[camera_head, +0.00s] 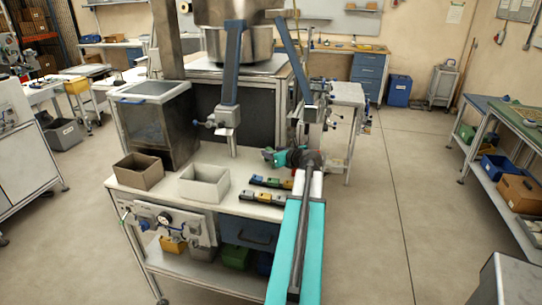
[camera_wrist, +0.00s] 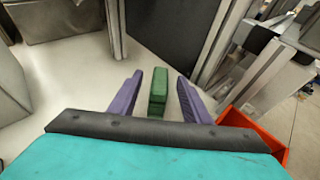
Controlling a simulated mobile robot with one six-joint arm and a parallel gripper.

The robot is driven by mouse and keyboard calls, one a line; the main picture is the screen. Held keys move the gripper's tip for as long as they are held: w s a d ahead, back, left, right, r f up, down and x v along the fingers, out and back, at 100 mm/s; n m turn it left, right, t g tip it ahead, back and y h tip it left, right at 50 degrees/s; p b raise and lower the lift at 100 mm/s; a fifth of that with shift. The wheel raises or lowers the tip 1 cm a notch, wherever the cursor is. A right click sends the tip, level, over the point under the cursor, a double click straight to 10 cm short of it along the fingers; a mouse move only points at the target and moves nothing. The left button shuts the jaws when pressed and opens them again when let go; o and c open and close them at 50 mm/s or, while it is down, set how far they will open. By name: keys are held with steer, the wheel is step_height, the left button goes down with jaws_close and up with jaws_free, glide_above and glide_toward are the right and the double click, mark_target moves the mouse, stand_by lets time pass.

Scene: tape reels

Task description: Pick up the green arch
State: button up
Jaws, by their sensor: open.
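The green arch (camera_wrist: 158,93) stands on the pale bench top in the wrist view, seen as a narrow upright block. My gripper (camera_wrist: 160,76) is open, with one purple finger on each side of the arch. Gaps show between the arch and both fingers, so I see no contact. In the head view my turquoise arm reaches over the bench's right side, and I cannot make out the arch there.
A brown box (camera_head: 138,171) and a white box (camera_head: 205,184) stand on the bench (camera_head: 165,193). Rows of small coloured blocks (camera_head: 264,198) lie right of them. Metal posts (camera_wrist: 116,28) rise behind the arch. An orange-red bin (camera_wrist: 268,135) is close on the right.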

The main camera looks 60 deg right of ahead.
steer(key=shift+w+d+f, duration=0.2)
steer(key=shift+w, duration=0.25)
steer(key=shift+w, duration=0.1)
steer(key=shift+p+x, duration=0.75)
steer(key=shift+x, duration=1.8)
steer(key=shift+f, duration=0.15)
jaws_close()
